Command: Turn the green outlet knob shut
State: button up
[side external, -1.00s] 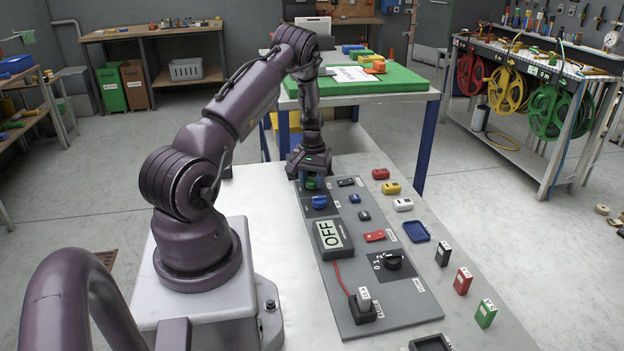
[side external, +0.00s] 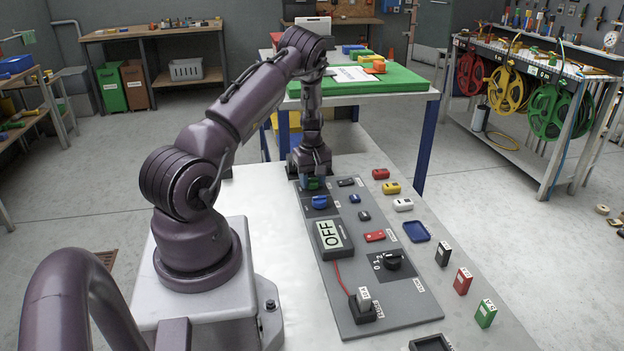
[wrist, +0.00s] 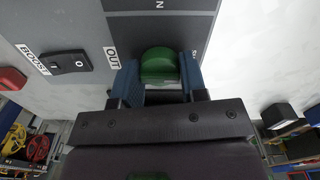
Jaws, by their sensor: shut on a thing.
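The green outlet knob (wrist: 160,66) sits on the panel beside a label reading OUT in the wrist view. In the side view the knob (side external: 313,184) shows as a small green patch under my gripper at the panel's far end. My gripper (wrist: 160,78) has its two blue fingers on either side of the knob and is shut on it. It also shows in the side view (side external: 312,181), pointing down. The knob's lower part is hidden by the gripper body. The blue knob (side external: 320,202) stands just nearer on the same grey panel (side external: 349,312).
A BOOST rocker switch (wrist: 70,62) is beside the knob. The panel also bears an OFF display (side external: 333,237) and a black rotary selector (side external: 393,260). Several coloured blocks and a blue tray (side external: 417,231) lie to the right on the table.

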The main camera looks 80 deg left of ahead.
aim_at(312, 178)
dwell(0.4)
jog(key=o, duration=0.9)
jog(key=shift+r, duration=0.1)
notch_tip(312, 178, up, 13)
jog(key=shift+f, duration=0.1)
